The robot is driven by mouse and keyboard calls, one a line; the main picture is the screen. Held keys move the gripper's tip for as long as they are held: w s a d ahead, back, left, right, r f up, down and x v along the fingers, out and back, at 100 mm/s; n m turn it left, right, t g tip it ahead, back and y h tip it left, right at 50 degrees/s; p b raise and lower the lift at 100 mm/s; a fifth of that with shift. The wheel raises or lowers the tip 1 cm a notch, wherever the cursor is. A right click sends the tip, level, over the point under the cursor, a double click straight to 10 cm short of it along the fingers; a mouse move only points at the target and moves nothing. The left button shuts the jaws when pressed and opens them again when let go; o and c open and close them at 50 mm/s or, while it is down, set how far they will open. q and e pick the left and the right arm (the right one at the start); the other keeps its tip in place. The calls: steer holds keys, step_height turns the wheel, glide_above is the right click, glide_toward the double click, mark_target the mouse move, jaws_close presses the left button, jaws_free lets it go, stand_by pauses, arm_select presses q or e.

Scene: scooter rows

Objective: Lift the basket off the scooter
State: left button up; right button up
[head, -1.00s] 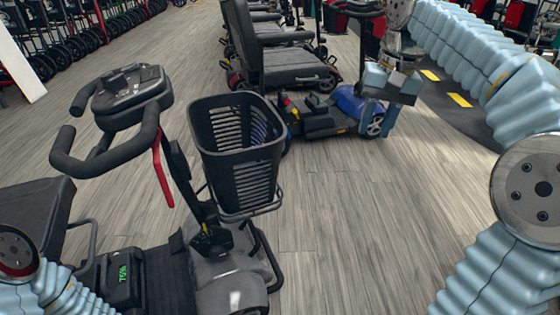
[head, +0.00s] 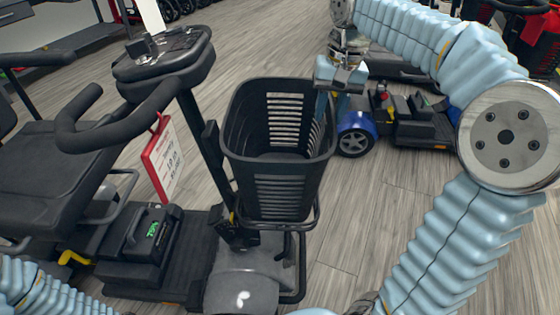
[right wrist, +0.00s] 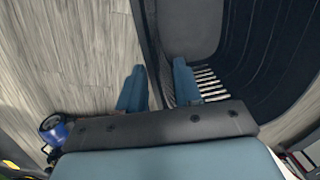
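The black slatted basket (head: 276,150) sits upright on the front of the near scooter (head: 245,285), on a wire carrier below it. My right gripper (head: 336,92) points down at the basket's right rim in the head view. In the right wrist view its two blue fingers (right wrist: 158,88) stand apart, with the wall of the basket (right wrist: 190,28) between them: one finger inside, one outside. A gap shows beside the wall, so the gripper looks open. The basket's underside is partly hidden. My left gripper is out of view; only part of the left arm shows at bottom left.
The scooter's handlebar (head: 130,125) and a red-edged price card (head: 162,160) stand left of the basket. A blue scooter (head: 357,134) is behind and to the right; its wheel also shows in the right wrist view (right wrist: 54,128).

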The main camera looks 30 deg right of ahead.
mark_target(327, 130)
step_height(327, 130, down, 6)
steer(key=shift+r+b, duration=0.2)
steer(key=shift+b, duration=0.35)
jaws_close()
stand_by(1.1)
